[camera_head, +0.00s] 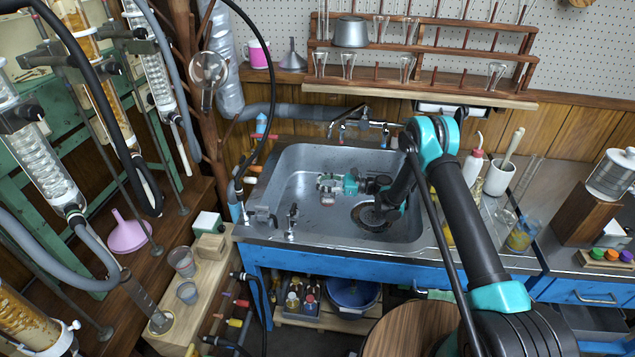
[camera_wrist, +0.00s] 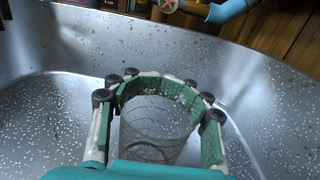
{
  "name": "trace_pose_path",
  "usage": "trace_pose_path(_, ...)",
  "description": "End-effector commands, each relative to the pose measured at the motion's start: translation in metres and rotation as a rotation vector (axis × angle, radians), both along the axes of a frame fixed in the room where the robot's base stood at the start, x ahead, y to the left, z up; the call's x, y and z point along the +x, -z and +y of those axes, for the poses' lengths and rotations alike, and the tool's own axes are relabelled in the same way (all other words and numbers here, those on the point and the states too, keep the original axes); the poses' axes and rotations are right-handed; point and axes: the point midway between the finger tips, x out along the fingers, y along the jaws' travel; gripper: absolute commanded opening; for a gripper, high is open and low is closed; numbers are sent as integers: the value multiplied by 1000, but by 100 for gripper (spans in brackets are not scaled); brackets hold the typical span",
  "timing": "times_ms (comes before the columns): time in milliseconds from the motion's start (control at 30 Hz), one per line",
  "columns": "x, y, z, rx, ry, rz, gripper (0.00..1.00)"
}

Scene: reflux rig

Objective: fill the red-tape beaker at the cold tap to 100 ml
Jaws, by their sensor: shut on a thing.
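My gripper (camera_head: 330,185) is low inside the steel sink (camera_head: 293,190), left of its middle. In the wrist view my gripper (camera_wrist: 158,90) is shut around a clear glass beaker (camera_wrist: 150,135), its green finger pads curved about the glass. The beaker's lower part is hidden by my gripper. The tap (camera_head: 362,123) is mounted at the sink's back edge, with small blue and red parts. My gripper is in front of it and below, apart from it. I see no water running.
A wooden rack (camera_head: 420,55) with glassware hangs above the sink. A black hose (camera_head: 277,95) comes down by the sink's left side. Two small beakers (camera_head: 181,262) (camera_head: 187,291) stand on the wooden bench at left. The left part of the sink is clear.

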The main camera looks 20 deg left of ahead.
Motion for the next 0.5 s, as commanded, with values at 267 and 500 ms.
trace_pose_path(267, 2, 5, 1, 0, 2, 0, 0)
trace_pose_path(500, 2, 7, 1, 0, 2, 0, 0)
